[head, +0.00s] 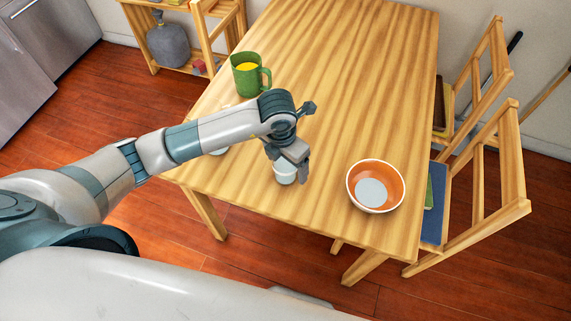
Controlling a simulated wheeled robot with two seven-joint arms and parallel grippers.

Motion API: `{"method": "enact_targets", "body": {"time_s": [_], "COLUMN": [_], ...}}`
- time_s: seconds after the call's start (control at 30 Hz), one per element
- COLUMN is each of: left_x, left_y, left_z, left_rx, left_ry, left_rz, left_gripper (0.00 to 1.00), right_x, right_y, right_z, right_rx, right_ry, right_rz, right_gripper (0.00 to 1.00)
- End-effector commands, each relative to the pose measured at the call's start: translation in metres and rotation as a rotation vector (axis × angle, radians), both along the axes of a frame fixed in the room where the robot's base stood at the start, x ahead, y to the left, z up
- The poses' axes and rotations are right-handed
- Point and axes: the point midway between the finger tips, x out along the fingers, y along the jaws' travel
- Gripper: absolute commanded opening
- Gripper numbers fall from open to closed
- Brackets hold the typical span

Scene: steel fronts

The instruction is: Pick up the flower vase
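My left gripper (287,165) points down over the near part of the wooden table. A small white cup-shaped vessel (284,175) stands upright right at its fingertips, partly hidden by them. I cannot tell whether the fingers touch it or close on it. No flowers show in it, so I cannot tell if it is the flower vase. A grey, round-bodied vase-like vessel (167,43) stands on a low wooden shelf at the upper left, away from my gripper. My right gripper is not in view.
The wooden table (350,60) holds a green mug (246,80) at its left and an orange bowl (375,187) at its near right. A pale object (219,151) is mostly hidden under my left arm. Wooden chairs (512,160) flank the right side. The table's far middle is clear.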

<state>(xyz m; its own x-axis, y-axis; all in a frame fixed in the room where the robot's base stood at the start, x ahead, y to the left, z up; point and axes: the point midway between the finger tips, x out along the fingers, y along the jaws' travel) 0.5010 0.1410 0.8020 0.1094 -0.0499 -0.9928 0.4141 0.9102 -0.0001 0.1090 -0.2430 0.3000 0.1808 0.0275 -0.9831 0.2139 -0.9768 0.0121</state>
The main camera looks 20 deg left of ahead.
Motion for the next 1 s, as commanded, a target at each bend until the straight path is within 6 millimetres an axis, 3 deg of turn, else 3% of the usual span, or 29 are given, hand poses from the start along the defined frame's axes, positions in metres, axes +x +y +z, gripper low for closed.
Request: {"method": "enact_targets", "body": {"time_s": [0.03,0.23,1.0], "left_x": [0.0001,0.0001,0.0013], "left_y": [0.0001,0.0001,-0.0001], "left_z": [0.0002,0.0003,0.0091], "left_rx": [0.000,0.000,0.000], "left_ry": [0.000,0.000,-0.003], "left_rz": [0.000,0.000,0.000], "left_gripper": [0.68,0.22,0.21], "right_x": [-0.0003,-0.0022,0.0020], "right_y": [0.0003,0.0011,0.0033], "right_z": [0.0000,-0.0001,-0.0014], "right_rx": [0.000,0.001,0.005], "right_ry": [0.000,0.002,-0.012], "right_rz": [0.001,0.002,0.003], "right_gripper": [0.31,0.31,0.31]}}
